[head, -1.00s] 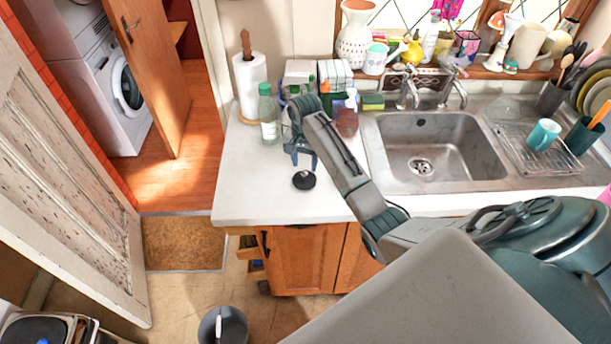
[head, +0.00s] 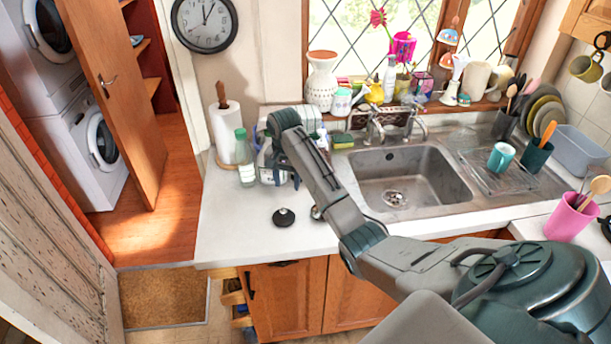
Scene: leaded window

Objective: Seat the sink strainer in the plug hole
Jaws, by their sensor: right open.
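A small dark round piece with a knob on top, which looks like a plug (head: 283,217), lies on the white worktop left of the sink. Just right of it, a small round metallic piece (head: 316,212) is partly hidden by my right forearm; it may be the sink strainer. The plug hole (head: 394,198) shows as a round drain in the basin floor; its detail is too small to tell. My right gripper (head: 284,181) is open and empty, pointing down over the worktop behind the dark piece, apart from it. My left gripper is out of view.
The steel sink (head: 432,205) is right of my right forearm. A green-capped bottle (head: 244,158) and a paper towel roll (head: 224,132) stand left of the gripper, with more bottles behind it. The worktop's front left (head: 235,235) is clear.

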